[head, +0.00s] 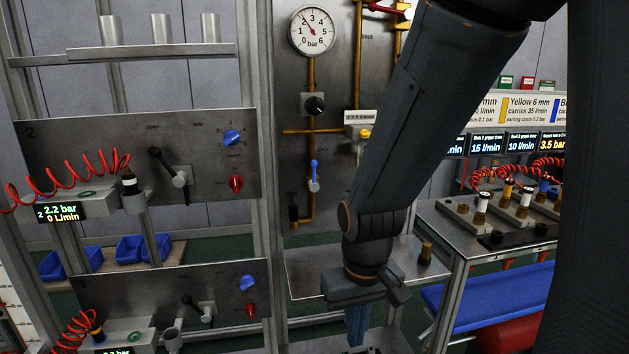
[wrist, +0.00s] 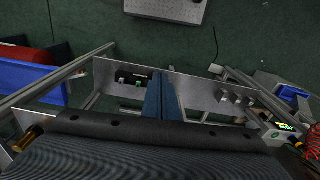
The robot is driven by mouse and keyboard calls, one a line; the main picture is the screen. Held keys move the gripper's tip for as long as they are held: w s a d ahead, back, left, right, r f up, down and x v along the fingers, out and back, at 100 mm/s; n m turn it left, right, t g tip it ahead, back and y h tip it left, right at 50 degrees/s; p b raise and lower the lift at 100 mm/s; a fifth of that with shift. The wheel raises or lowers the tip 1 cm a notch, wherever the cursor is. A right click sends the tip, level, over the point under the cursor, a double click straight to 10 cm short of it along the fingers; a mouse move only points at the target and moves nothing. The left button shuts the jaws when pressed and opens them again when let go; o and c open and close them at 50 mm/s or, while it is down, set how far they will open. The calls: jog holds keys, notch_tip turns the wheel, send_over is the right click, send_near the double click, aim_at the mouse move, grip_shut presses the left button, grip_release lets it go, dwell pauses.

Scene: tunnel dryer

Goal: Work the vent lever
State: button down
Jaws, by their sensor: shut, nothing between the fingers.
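My gripper (head: 356,328) points down at the lower middle of the head view, its blue fingers together and empty. It also shows in the wrist view (wrist: 161,97), above a grey metal surface. No lever is at the fingertips. A small blue-handled lever (head: 315,172) stands upright on the pipework panel, up and left of my gripper. A red-handled lever (head: 385,9) is at the top, partly cut off, near the word "Shut". A black lever (head: 163,163) is on the panel marked 2, and another (head: 195,307) on the panel below. I cannot tell which is the vent lever.
A pressure gauge (head: 314,30) and black knob (head: 315,104) sit above the blue-handled lever. A metal shelf (head: 310,277) juts out below the pipe panel. A bench (head: 470,238) with fittings and red coiled hoses stands right. My arm hides part of the panel.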

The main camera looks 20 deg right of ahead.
jog(key=shift+w, duration=0.1)
jog(key=w+d+r+m+t+b, duration=0.1)
jog(key=w+r+m+t, duration=0.2)
jog(key=r, duration=1.2)
jog(key=w+d+r+m+t+h+b, duration=0.1)
jog(key=w+r+m+t, duration=0.2)
jog(key=w+r+m, duration=0.4)
jog(key=w+r, duration=0.7)
jog(key=r, duration=0.2)
jog(key=shift+m+t, duration=0.3)
jog(key=shift+t, duration=0.1)
jog(key=shift+w, duration=0.1)
jog(key=p, duration=0.3)
send_near(314, 175)
jog(key=shift+d+x, duration=0.55)
jog(key=shift+x, duration=2.35)
